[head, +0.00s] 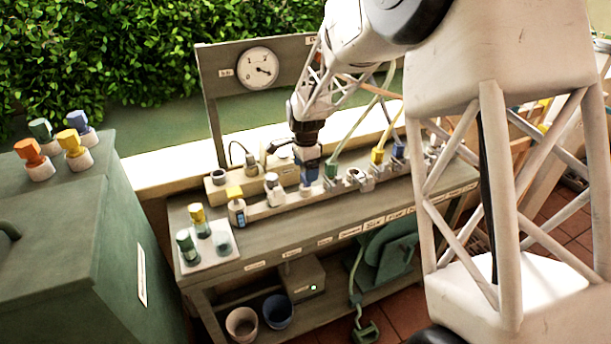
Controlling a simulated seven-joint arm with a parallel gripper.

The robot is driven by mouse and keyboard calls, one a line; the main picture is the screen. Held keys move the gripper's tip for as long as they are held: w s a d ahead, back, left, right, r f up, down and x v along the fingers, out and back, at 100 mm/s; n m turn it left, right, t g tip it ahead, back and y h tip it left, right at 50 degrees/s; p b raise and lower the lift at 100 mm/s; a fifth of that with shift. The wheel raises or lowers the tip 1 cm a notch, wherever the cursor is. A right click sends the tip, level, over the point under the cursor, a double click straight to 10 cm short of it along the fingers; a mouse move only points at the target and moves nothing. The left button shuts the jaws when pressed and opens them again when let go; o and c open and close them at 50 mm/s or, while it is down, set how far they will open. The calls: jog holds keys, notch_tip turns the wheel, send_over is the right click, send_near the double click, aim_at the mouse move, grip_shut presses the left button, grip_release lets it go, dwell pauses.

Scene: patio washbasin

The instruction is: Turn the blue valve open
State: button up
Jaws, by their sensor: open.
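A small blue part (309,175), which looks like a valve handle, stands on the pale row of fittings along the bench. My gripper (308,158) points down directly over it, with the dark jaws close to its top. The jaws are open. I cannot tell from this view whether they touch the blue part or straddle it. The jaws partly hide the blue part, so its turn position is not clear. Another blue piece (399,151) sits further right on the same row.
A white tray (207,249) with small bottles is at the bench's left end. A green cabinet (60,220) with several coloured knobs stands left. A round dial (258,68) hangs behind.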

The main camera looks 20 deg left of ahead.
jog(key=shift+f, duration=1.55)
jog(key=c, duration=0.9)
